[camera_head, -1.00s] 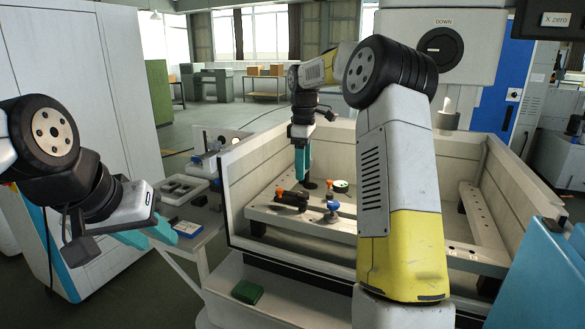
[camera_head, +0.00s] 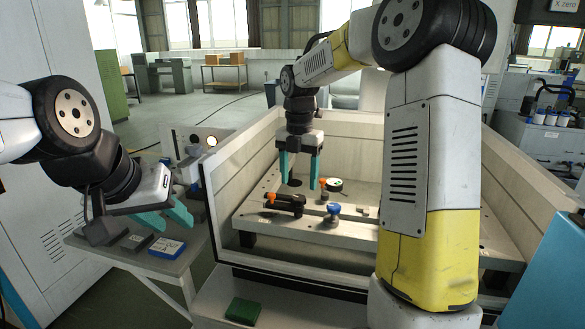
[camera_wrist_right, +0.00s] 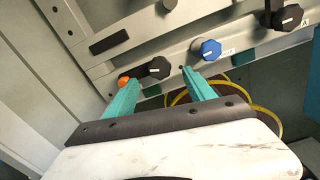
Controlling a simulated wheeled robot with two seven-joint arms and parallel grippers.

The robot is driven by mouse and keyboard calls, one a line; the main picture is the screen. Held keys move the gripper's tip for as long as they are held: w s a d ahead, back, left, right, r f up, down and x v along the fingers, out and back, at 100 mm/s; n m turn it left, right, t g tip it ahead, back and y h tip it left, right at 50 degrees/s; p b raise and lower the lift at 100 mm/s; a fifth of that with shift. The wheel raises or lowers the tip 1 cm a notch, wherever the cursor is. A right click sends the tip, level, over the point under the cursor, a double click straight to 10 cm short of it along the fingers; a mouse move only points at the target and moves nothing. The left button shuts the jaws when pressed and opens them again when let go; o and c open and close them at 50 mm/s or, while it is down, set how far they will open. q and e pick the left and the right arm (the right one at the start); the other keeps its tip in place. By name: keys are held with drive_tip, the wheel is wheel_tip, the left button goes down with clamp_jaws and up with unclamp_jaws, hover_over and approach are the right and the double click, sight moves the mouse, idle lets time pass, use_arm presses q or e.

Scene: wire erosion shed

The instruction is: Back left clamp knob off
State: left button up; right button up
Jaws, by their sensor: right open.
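In the head view a black clamp (camera_head: 288,203) with an orange tip (camera_head: 270,197) lies on the near rail of the machine tank. A blue knob (camera_head: 333,208) stands to its right. A round dark knob with a green and white top (camera_head: 334,184) sits farther back, with a small orange piece beside it. My right gripper (camera_head: 299,182) is open and empty, pointing down above the rail area. In the right wrist view its fingers (camera_wrist_right: 160,84) are apart; an orange knob (camera_wrist_right: 123,81), a black knob (camera_wrist_right: 158,68) and the blue knob (camera_wrist_right: 207,49) lie beyond them. My left gripper (camera_head: 172,220) is open and empty.
The pale tank wall (camera_head: 225,215) surrounds the rails. A side table (camera_head: 130,258) at left holds a blue-and-white box (camera_head: 167,247) and dark blocks, close to my left gripper. A green block (camera_head: 243,311) lies in front of the tank. My right arm hides the tank's right part.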

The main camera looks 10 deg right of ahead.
sight(298, 197)
drive_tip(key=shift+f, duration=2.65)
clamp_jaws()
drive_tip(key=n, duration=0.2)
drive_tip(key=shift+n, duration=0.4)
unclamp_jaws()
